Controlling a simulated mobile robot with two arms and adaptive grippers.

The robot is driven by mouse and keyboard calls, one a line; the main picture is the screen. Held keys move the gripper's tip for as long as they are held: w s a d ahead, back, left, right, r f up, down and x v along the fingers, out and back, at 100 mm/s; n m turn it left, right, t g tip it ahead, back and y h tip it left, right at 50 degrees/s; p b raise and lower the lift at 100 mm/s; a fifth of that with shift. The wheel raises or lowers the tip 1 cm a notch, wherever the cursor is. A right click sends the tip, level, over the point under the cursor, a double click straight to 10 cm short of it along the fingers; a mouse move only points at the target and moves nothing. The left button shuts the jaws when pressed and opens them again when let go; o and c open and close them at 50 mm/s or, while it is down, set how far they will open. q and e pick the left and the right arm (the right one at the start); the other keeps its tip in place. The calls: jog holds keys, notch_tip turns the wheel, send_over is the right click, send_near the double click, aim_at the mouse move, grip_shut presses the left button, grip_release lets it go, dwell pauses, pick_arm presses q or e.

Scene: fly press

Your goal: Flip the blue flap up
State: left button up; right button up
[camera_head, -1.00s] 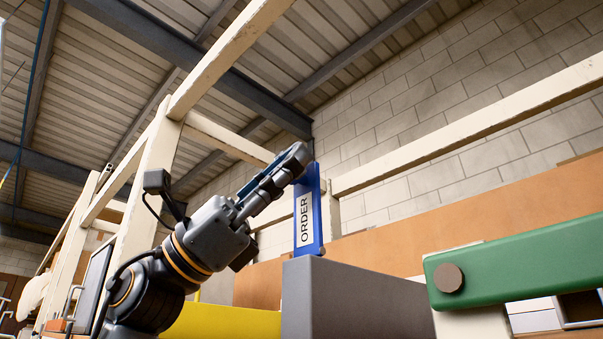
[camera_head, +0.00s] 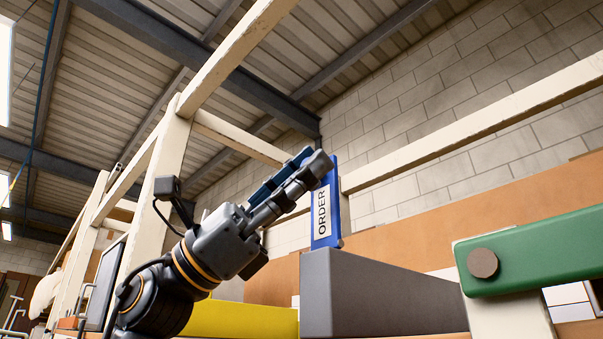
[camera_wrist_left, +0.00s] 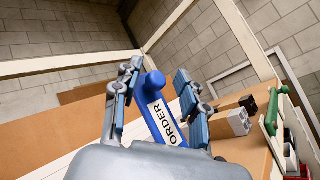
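The blue flap (camera_head: 329,232) carries a white ORDER label and stands upright above a grey box (camera_head: 390,297) in the head view. It also shows in the left wrist view (camera_wrist_left: 155,84), lying between the two fingers, with its lower part hidden by the gripper body. My left gripper (camera_head: 308,165) is at the flap's upper left side in the head view. Its fingers are spread apart in the left wrist view (camera_wrist_left: 157,95), with gaps showing beside the flap. My right gripper is in neither view.
A green bar (camera_head: 545,250) with a round brown knob is at the right. A yellow panel (camera_head: 240,320) is left of the grey box. Cream beams (camera_head: 165,185) frame the area, and an orange-brown board (camera_head: 430,222) runs behind the flap.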

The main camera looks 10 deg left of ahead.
pick_arm(q)
jog(key=shift+d+r, duration=0.1)
jog(key=shift+d, duration=0.05)
jog(key=v, duration=1.2)
